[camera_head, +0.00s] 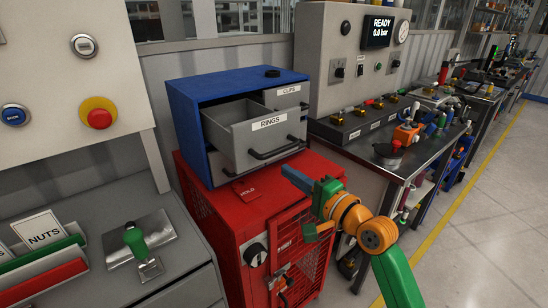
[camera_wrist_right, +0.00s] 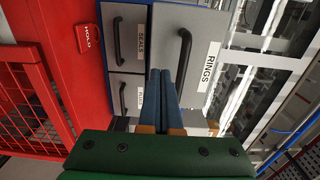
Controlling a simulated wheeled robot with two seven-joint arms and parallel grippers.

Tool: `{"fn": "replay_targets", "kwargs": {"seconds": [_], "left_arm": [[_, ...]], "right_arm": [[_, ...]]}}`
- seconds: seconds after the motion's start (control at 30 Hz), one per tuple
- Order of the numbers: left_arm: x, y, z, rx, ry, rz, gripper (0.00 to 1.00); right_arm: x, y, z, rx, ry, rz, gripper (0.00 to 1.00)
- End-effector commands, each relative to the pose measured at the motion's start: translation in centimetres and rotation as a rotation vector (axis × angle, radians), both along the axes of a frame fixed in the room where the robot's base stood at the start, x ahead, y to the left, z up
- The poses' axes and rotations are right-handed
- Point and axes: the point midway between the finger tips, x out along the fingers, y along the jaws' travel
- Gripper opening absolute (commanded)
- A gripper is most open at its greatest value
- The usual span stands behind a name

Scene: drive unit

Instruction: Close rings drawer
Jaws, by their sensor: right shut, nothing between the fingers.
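The rings drawer (camera_head: 268,143) is grey with a "RINGS" label and a black handle. It stands pulled out of the blue cabinet (camera_head: 188,125), its inside showing empty where visible. In the right wrist view its front (camera_wrist_right: 225,25) and handle fill the upper right. My right gripper (camera_head: 289,174) is shut and empty, in front of and below the drawer's right part in the head view. Its blue fingers (camera_wrist_right: 160,75) lie together beside the handle in the wrist view; I cannot tell whether they touch the drawer. My left gripper is not in view.
The cabinet stands on a red locker (camera_head: 225,222) with a red "HOLD" tag (camera_head: 247,191) on top. A workbench (camera_head: 385,158) with fittings stands to the right. Open floor (camera_head: 490,220) lies further right.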

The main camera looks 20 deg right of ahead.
Motion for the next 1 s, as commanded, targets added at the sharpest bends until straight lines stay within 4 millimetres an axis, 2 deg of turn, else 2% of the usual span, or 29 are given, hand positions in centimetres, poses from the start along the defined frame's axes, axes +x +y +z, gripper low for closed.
{"fn": "replay_targets", "kwargs": {"seconds": [0.2,0.33,0.87,1.0], "left_arm": [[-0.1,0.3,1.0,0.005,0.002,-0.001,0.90],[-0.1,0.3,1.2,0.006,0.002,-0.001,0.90],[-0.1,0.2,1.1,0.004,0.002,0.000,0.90],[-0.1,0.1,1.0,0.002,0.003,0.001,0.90]], "right_arm": [[4.0,1.4,0.2,0.000,-0.001,-0.001,0.00],[5.4,1.9,0.1,-0.001,0.000,-0.001,0.00],[6.1,2.2,-0.1,-0.001,0.000,-0.002,0.00],[6.9,2.5,-0.1,-0.001,0.000,-0.001,0.00]]}}
